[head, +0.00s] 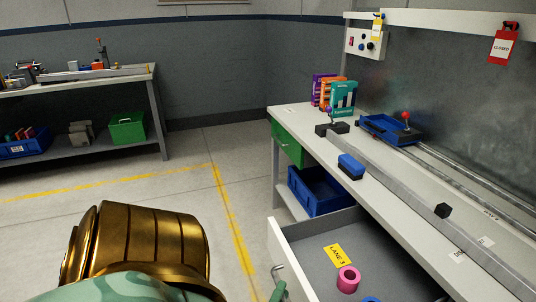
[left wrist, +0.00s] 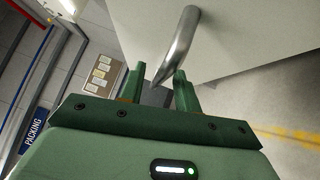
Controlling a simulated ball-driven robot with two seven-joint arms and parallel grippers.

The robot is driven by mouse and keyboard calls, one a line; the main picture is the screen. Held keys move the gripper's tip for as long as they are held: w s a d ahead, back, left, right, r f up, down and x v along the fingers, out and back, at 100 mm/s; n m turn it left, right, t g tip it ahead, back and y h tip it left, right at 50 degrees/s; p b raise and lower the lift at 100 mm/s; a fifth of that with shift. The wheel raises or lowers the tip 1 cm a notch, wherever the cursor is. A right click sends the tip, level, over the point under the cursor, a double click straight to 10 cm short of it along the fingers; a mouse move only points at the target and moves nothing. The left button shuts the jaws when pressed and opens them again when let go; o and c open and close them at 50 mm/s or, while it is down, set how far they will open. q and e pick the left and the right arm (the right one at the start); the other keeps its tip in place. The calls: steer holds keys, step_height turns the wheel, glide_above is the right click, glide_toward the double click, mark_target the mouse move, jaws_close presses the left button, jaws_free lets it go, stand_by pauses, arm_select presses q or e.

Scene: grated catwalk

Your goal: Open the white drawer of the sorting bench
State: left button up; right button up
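The white drawer (head: 287,252) of the sorting bench (head: 400,185) is pulled well out, its grey inside showing. Inside lie a pink ring (head: 348,279), a yellow "LANE 3" label (head: 338,256) and part of a blue thing (head: 371,299). A metal handle (head: 277,270) is on its front. My left gripper (head: 279,291) is at the handle, mostly cut off by the frame's bottom edge. In the left wrist view, the curved handle (left wrist: 178,45) reaches between the green fingers of my left gripper (left wrist: 160,84), which stand apart with gaps beside it. My right gripper is not in view.
A green drawer (head: 287,144) and a blue bin (head: 318,190) are farther along the bench. Boxes (head: 343,98), a blue tray (head: 388,130) and a blue block (head: 351,165) are on top. Another bench (head: 150,72) stands at left. Floor between is clear.

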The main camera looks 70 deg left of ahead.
arm_select(q)
steer(key=p+v, duration=0.1)
steer(key=v, duration=1.4)
steer(key=shift+s+d, duration=0.2)
